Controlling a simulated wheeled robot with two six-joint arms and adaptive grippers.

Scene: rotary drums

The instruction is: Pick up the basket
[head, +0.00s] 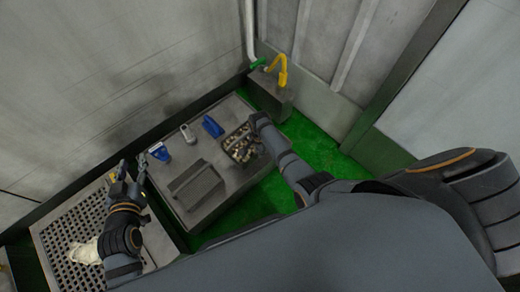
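A dark basket (227,137) filled with several small light-and-brown pieces stands on the grey table at its right end. My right gripper (258,121) is at the basket's upper right side. Its fingers are small and partly hidden by the wrist, so I cannot tell whether they touch or grip the rim. My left gripper (130,173) is open and empty, with its fingers apart. It is well left of the basket, above the gap between the perforated surface and the table.
The grey table (232,180) also holds a dark box (196,187), a blue-and-white item (160,152), a grey item (188,134) and a blue item (212,126). A perforated surface (60,236) with a pale cloth-like thing (86,252) is at left. A yellow tap (282,70) stands behind.

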